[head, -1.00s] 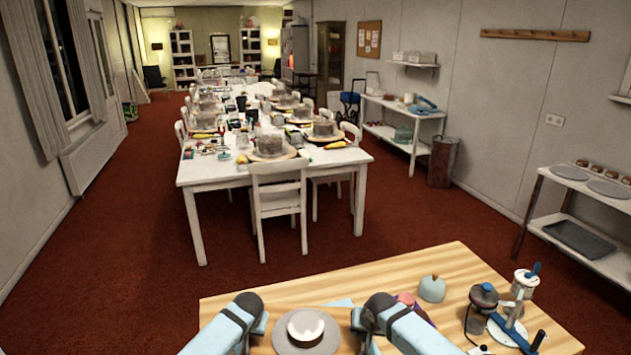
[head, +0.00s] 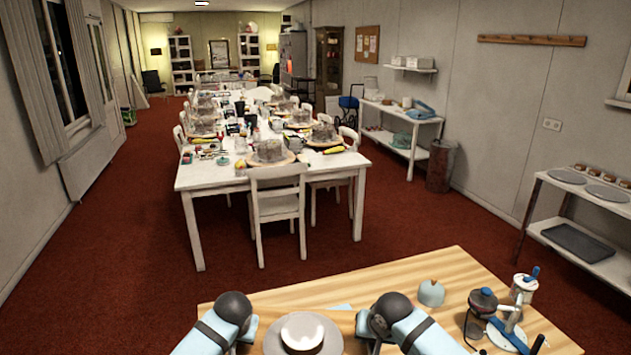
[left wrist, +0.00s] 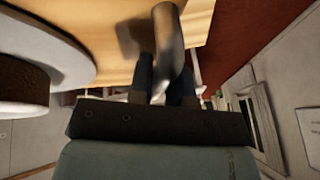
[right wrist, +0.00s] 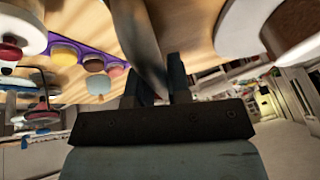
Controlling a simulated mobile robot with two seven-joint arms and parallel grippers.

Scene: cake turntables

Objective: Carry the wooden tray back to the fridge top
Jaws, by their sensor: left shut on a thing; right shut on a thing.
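The wooden tray (head: 400,276) appears to be the broad pale wooden board with objects on it at the front of the head view. Both grippers are at its near side, either side of a grey turntable (head: 274,345). My left gripper (left wrist: 165,85) is shut on a curved grey bar (left wrist: 170,45), handle-like, over the wood. My right gripper (right wrist: 158,85) is shut on a similar grey bar (right wrist: 138,40). Where the bars join the wood is hidden. In the head view my wrists hide both fingertips. I cannot tell which thing is the fridge.
On the wood stand a pale blue dome (head: 431,292), a dark-lidded jar (head: 483,302) and a white-and-blue device (head: 520,300). A long white table (head: 225,181) with chairs and cakes lies ahead. A shelf (head: 590,250) stands right. Red carpet is open at left.

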